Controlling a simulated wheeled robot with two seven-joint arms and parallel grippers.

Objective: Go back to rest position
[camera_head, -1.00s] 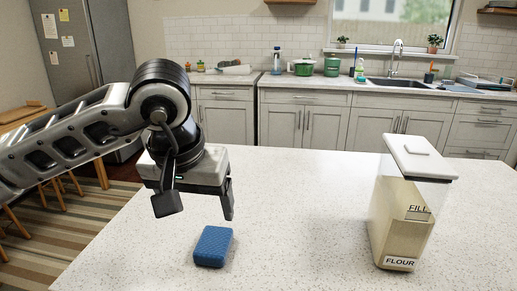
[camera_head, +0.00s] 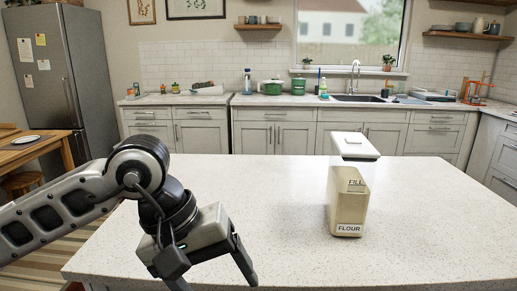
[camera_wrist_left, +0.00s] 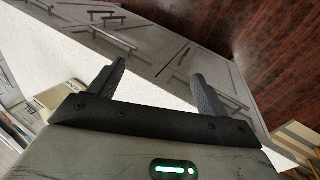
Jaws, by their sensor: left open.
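My left gripper (camera_head: 212,272) is at the lower left of the head view, in front of the near left part of the countertop. In the left wrist view its two dark fingers (camera_wrist_left: 157,85) stand apart with nothing between them. The blue sponge-like block seen earlier does not show in the current head view. My right gripper is in neither view.
A flour container (camera_head: 351,190) with a white lid stands upright on the speckled white countertop (camera_head: 280,195), right of my gripper. The counter between them is bare. A wooden table (camera_head: 30,145) and a fridge (camera_head: 58,80) are at the left, with a sink counter at the back.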

